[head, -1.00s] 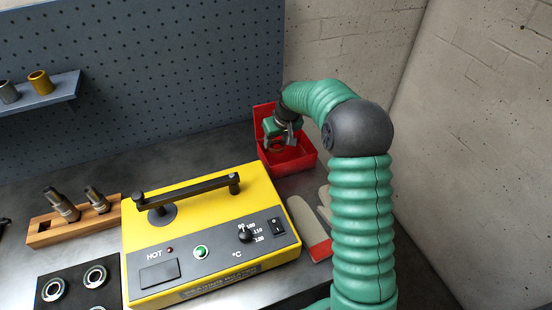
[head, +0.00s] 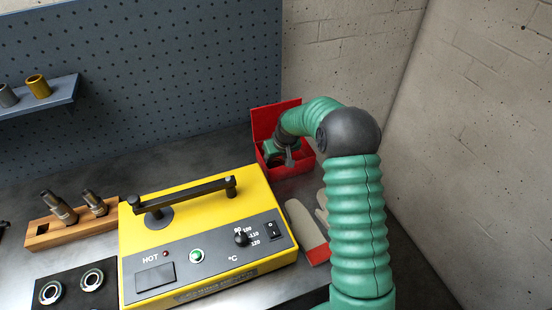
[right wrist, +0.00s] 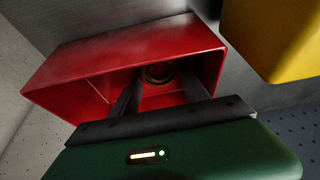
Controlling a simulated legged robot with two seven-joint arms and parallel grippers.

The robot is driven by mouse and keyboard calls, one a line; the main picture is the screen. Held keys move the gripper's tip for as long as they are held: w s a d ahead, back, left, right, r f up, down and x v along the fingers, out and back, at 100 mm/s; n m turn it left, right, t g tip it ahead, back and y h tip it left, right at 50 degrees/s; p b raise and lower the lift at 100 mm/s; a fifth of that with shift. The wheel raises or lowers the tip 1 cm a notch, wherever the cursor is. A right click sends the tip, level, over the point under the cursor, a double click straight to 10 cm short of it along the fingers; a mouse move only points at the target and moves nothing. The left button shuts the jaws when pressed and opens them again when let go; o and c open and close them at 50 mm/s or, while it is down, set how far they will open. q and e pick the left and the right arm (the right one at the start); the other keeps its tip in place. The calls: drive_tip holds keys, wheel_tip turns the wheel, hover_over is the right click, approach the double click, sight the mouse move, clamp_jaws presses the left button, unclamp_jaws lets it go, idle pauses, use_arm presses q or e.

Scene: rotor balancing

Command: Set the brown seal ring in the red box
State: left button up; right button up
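The red box (head: 306,140) stands open at the back of the bench, its lid raised behind it. My right gripper (head: 283,160) reaches down into it. In the right wrist view, the brown seal ring (right wrist: 158,73) shows inside the red box (right wrist: 90,65), low down, between the ends of the two dark fingers of my right gripper (right wrist: 160,82). The fingers stand apart, one on each side of the ring, with what looks like a narrow gap to it. The ring is hidden in the head view. My left gripper is out of view.
The yellow heater (head: 200,216) stands left of and in front of the box. A glove (head: 305,225) lies at its right. A wooden block (head: 72,228) with metal tools and a dark mat (head: 72,292) with bearings lie further left.

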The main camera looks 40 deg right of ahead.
drive_tip(key=shift+a, duration=0.1)
idle(0.4)
drive_tip(key=shift+r, duration=0.35)
drive_tip(key=v, duration=1.1)
drive_tip(key=shift+s+r, duration=0.2)
drive_tip(key=shift+r, duration=0.05)
